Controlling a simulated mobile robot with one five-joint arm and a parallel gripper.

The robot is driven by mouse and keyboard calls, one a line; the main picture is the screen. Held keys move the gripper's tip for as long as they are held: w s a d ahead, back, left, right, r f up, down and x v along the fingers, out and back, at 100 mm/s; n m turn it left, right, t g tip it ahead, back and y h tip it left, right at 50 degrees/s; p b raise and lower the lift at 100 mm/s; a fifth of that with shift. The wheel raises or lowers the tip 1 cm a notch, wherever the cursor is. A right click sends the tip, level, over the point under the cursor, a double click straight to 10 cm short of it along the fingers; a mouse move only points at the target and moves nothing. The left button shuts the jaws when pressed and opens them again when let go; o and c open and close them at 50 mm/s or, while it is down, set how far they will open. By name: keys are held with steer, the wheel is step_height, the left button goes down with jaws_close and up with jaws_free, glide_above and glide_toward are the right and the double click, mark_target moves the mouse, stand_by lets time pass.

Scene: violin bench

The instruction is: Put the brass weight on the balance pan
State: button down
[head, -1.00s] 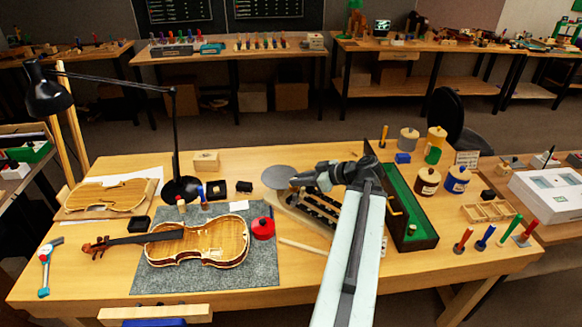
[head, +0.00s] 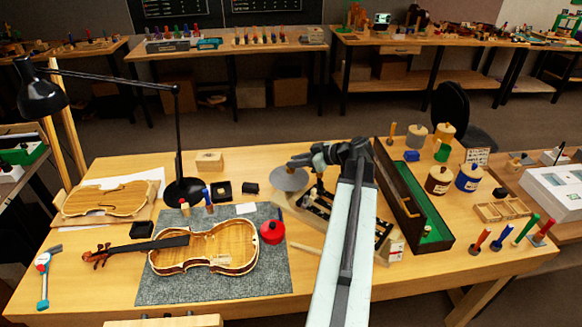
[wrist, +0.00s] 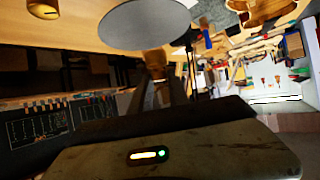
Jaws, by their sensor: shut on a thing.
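The balance pan (head: 288,181) is a flat grey disc left of my arm in the head view. It also shows as a large grey disc at the top of the wrist view (wrist: 145,22). My gripper (head: 297,162) is close to the pan's upper right edge in the head view. In the wrist view my gripper (wrist: 158,80) is shut on a small brown-gold piece, which looks like the brass weight (wrist: 155,59). The piece is just beside the pan's edge in that picture; its height over the pan is unclear. The weight is too small to make out in the head view.
The balance's wooden base (head: 318,222) is partly behind my arm. A green-lined case (head: 404,192) stands to its right. A violin body (head: 205,246) and red pot (head: 272,232) lie on the grey mat (head: 210,288). A black lamp (head: 180,140) stands at left.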

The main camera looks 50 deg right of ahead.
steer(key=f+b, duration=0.1)
steer(key=w+f+b, duration=0.1)
steer(key=f+b, duration=0.1)
steer(key=f, duration=0.1)
steer(key=shift+w+d+b, duration=0.15)
steer(key=shift+d+b, duration=0.25)
steer(key=shift+a, duration=0.1)
steer(key=shift+w+a+r, duration=0.1)
steer(key=shift+a+r, duration=0.05)
steer(key=shift+f, duration=0.2)
steer(key=c, duration=1.3)
jaws_free()
steer(key=shift+o, duration=0.2)
steer(key=shift+r, duration=0.1)
